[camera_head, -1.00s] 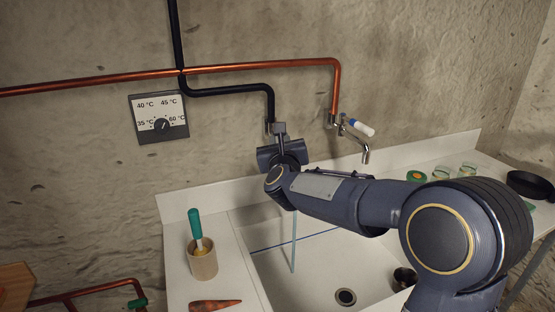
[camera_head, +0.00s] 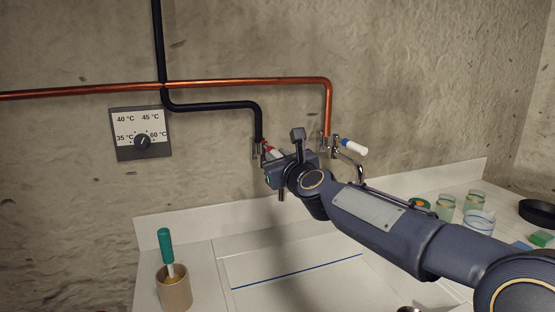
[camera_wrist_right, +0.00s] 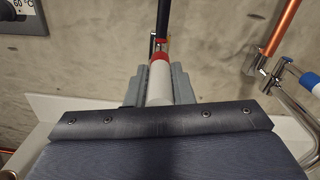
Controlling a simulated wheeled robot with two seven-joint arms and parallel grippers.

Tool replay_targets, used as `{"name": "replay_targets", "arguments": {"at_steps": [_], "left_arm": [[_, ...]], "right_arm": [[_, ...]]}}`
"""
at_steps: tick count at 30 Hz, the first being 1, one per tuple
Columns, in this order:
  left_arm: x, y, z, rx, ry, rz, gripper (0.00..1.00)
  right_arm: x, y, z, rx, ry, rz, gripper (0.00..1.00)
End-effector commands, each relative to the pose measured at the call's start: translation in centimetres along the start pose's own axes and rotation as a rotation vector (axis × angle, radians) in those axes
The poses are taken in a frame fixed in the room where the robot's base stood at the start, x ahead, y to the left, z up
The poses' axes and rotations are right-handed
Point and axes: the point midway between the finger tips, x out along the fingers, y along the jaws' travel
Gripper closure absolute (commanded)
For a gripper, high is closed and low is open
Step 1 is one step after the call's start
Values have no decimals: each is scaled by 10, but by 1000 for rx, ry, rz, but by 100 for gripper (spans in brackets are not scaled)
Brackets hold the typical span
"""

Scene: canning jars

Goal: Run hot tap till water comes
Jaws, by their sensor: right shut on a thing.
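The tap with the red-and-white handle (camera_head: 270,150) is on the wall at the end of the black pipe. In the right wrist view its white handle with a red band (camera_wrist_right: 159,68) lies between my two fingers. My right gripper (camera_head: 277,160) is shut on this handle; the gripper and wrist hide much of the tap. A short spout end (camera_head: 282,193) shows below the gripper, and I see no water stream under it. The second tap, with a white-and-blue handle (camera_head: 354,147), is on the copper pipe to the right. My left gripper is not in view.
The white sink (camera_head: 255,296) with a blue line lies below. A dial panel (camera_head: 140,133) is on the wall. A cup with a green-handled brush (camera_head: 174,290) stands left; glass jars (camera_head: 474,200) and a dark pan (camera_head: 538,212) are right.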

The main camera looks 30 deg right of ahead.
Motion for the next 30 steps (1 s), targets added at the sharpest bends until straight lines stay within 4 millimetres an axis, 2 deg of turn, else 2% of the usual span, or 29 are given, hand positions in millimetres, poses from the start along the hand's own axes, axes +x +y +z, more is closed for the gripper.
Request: {"name": "replay_targets", "arguments": {"at_steps": [3,4,9,16,19,30], "left_arm": [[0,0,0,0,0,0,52],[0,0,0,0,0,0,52],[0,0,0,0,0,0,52],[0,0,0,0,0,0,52],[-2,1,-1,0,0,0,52],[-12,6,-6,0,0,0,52]], "right_arm": [[0,1,-1,0,3,3,100],[0,1,-1,0,3,3,76],[0,0,-1,0,2,2,58],[0,0,0,0,1,1,58],[-6,0,1,2,0,1,58],[-65,-1,1,2,0,1,58]]}}
